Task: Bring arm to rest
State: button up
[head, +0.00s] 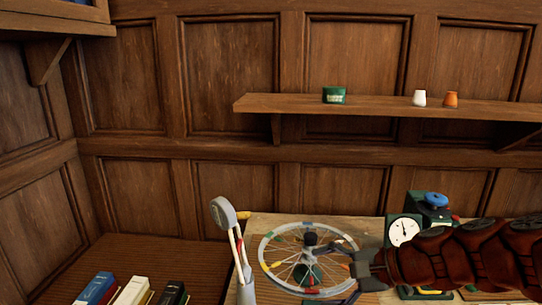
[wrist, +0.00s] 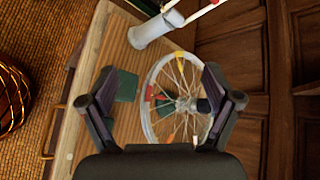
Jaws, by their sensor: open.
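My arm (head: 440,258) reaches in from the right in the head view. My gripper (head: 335,265) is at its left end, over the right part of a spoked wheel. In the wrist view my gripper (wrist: 160,100) has its two fingers spread wide, with nothing held between them. The spoked wheel (head: 262,252) has coloured pieces on its rim and spokes and a dark hub. It also shows in the wrist view (wrist: 147,112), beyond the fingers. I cannot tell how far the fingers are above it.
A wooden worktop (head: 262,222) holds the wheel, a white-faced dial (head: 403,231) and a grey container with rods (head: 245,290). Books (head: 132,291) stand at lower left. A wall shelf (head: 380,105) carries a green box (head: 334,95) and two small pots. A woven basket (wrist: 12,100) is at left in the wrist view.

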jog(key=s+a+f+n+g+h, duration=0.25)
jog(key=s+f+n, duration=0.25)
jog(key=s, duration=0.4)
jog(key=s+d+f+n+g+h, duration=0.2)
jog(key=s+d+n+h, duration=0.1)
jog(key=s, duration=0.4)
jog(key=s+d+f+n+g+h, duration=0.2)
jog(key=s+d+n+h, duration=0.2)
jog(key=s+d, duration=0.3)
jog(key=shift+s+f+h, duration=0.3)
jog(key=shift+s+h, duration=0.15)
jog(key=shift+s, duration=0.25)
